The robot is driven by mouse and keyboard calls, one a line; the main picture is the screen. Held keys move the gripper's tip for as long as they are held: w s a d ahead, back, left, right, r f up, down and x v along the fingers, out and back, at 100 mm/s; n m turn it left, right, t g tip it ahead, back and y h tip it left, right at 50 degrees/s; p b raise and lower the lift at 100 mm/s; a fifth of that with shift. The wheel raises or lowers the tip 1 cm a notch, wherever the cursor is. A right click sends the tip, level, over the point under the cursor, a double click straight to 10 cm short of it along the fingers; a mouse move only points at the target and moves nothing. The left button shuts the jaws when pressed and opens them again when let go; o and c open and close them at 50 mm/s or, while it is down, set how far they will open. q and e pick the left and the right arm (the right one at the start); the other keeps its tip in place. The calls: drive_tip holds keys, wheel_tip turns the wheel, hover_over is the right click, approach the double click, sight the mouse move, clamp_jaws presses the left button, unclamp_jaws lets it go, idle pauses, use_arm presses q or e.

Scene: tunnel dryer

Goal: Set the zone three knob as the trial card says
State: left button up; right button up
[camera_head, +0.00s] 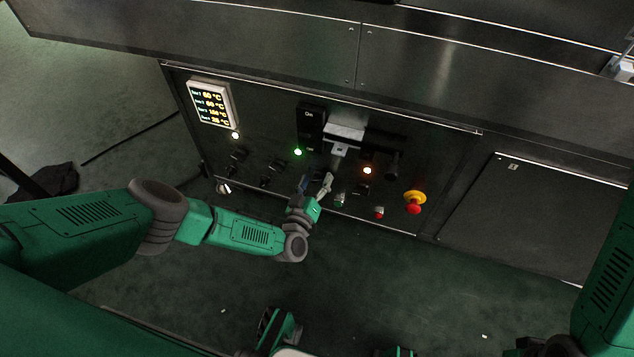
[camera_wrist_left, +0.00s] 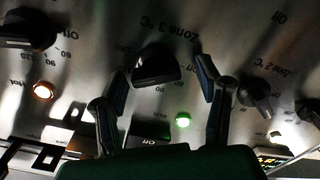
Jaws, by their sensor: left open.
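The zone three knob (camera_wrist_left: 156,66) is a black knob on the panel, under the upside-down label "Zone 3 °C" in the left wrist view. My left gripper (camera_wrist_left: 164,74) is open, with one finger on each side of the knob. Contact with the knob cannot be told. In the head view my left gripper (camera_head: 317,187) is at the lower middle of the control panel (camera_head: 255,120) and hides the knob. The knob's exact setting is not readable. I cannot make out a trial card. My right gripper is out of view.
The zone two knob (camera_wrist_left: 256,95) is close beside the right finger. Another black knob (camera_wrist_left: 28,30) and a lit orange lamp (camera_wrist_left: 43,90) are at left. A temperature display (camera_head: 211,103) and a red emergency button (camera_head: 414,203) flank the panel.

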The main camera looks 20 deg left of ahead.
use_arm(q)
drive_tip(key=shift+w+d, duration=0.1)
drive_tip(key=shift+w, duration=0.15)
drive_tip(key=c, duration=1.2)
drive_tip(key=shift+o, duration=0.2)
